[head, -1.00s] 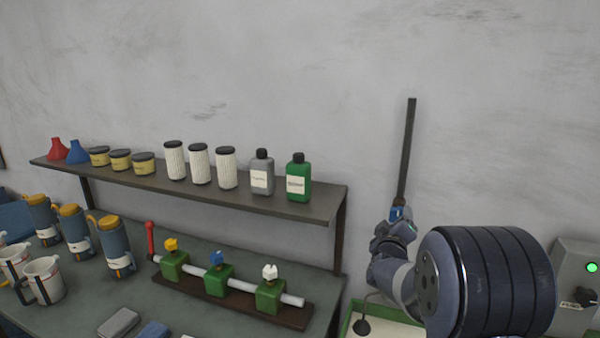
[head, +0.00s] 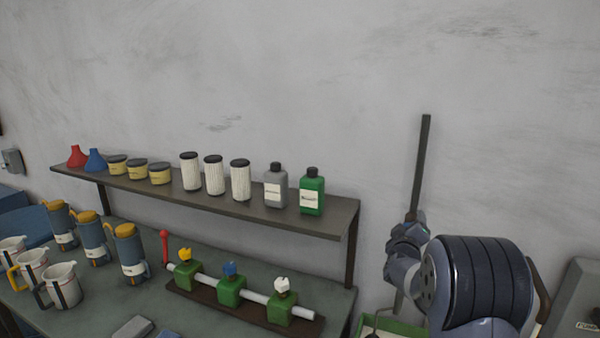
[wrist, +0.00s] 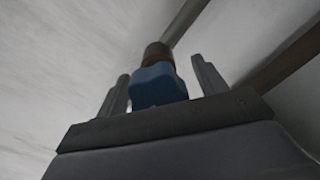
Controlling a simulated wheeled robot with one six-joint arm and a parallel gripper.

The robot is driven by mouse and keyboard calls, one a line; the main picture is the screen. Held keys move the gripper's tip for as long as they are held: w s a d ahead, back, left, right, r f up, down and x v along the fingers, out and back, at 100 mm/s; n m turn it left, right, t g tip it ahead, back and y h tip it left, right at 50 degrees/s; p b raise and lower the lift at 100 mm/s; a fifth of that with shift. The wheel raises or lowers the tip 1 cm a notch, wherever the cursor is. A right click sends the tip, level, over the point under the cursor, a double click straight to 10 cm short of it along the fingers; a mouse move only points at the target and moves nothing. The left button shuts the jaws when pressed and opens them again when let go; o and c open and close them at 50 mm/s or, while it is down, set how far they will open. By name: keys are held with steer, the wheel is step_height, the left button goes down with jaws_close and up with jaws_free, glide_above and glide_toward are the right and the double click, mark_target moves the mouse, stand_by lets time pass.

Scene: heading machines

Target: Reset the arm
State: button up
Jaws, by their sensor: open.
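My gripper (wrist: 160,67) shows in the wrist view with its two grey fingers apart. A blue lobed piece (wrist: 158,86) with a brown part behind it appears between the fingers; I cannot tell whether they touch it. A dark rod (wrist: 187,20) runs up and away behind it. In the head view my arm is at the right, its large dark joint in front. A long dark rod (head: 421,160) rises above the wrist against the wall. The fingers cannot be made out there.
A shelf (head: 335,210) holds funnels, tins, filters and bottles. Below it, the bench (head: 105,300) carries flasks, jugs and a rack of green valve blocks (head: 232,292). A green-edged tray (head: 400,328) is under my arm. A grey box (head: 575,305) stands right. The upper wall is bare.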

steer(key=b+v, duration=0.3)
steer(key=v, duration=0.7)
steer(key=p+x, duration=0.3)
steer(key=x, duration=0.7)
steer(key=shift+w+d, duration=0.1)
steer(key=shift+f+m, duration=0.1)
steer(key=shift+m, duration=0.4)
steer(key=shift+m+b, duration=0.45)
steer(key=shift+m, duration=0.35)
steer(key=m+b, duration=0.1)
steer(key=m, duration=0.2)
steer(key=m+b, duration=0.1)
steer(key=m, duration=0.2)
steer(key=shift+s+d+m, duration=0.1)
steer(key=shift+s+m, duration=0.1)
steer(key=shift+m, duration=0.1)
steer(key=m+b, duration=0.1)
steer(key=m, duration=0.3)
steer(key=shift+d, duration=0.1)
steer(key=m+b, duration=0.1)
steer(key=m, duration=0.3)
steer(key=shift+d+m, duration=0.1)
steer(key=shift+m, duration=0.3)
steer(key=shift+s, duration=0.1)
